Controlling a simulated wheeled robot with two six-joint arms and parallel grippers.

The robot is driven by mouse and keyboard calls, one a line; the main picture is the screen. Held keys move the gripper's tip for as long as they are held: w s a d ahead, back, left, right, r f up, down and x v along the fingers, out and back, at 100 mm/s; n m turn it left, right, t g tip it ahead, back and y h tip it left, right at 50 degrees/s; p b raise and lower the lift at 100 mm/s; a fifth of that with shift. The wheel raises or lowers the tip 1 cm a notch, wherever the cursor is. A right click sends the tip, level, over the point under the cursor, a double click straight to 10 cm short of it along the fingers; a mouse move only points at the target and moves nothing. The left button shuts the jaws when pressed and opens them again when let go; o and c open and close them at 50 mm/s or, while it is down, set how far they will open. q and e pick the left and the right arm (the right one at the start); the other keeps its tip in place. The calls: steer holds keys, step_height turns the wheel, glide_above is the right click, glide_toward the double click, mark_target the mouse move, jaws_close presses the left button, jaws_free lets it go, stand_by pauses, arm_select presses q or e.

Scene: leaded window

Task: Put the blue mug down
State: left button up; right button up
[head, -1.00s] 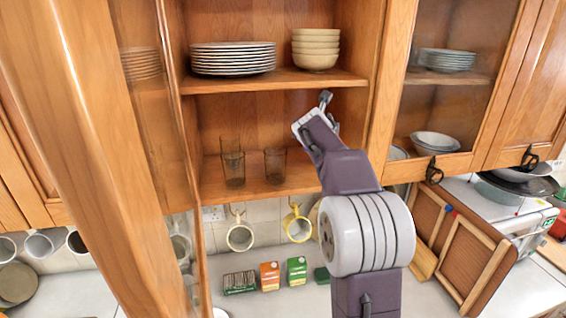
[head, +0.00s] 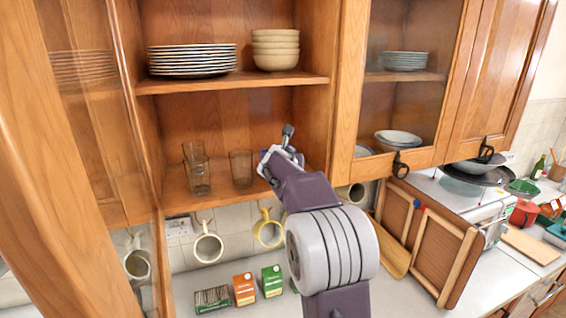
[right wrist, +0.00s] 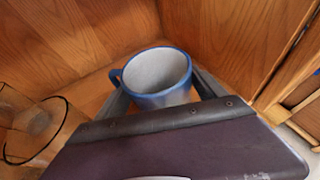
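The blue mug (right wrist: 158,78) has a blue rim and a pale inside. It is upright in the right wrist view, with its handle to the left. My right gripper (head: 279,146) reaches into the open cupboard at the lower shelf (head: 222,200), with its fingers on both sides of the mug. It looks shut on the mug. In the head view only a little blue of the mug (head: 264,157) shows beside the fingers. The mug's base is hidden, so I cannot tell whether it touches the shelf. My left gripper is not in view.
Clear glasses (head: 241,168) stand on the shelf left of the mug. Stacked plates (head: 192,60) and bowls (head: 275,50) sit on the shelf above. The cupboard's wooden side wall is close on the right. Mugs hang below, including a yellow one (head: 268,230).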

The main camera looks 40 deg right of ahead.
steer(key=shift+r, duration=0.15)
steer(key=b+v, duration=0.1)
steer(key=v, duration=1.1)
stand_by(0.3)
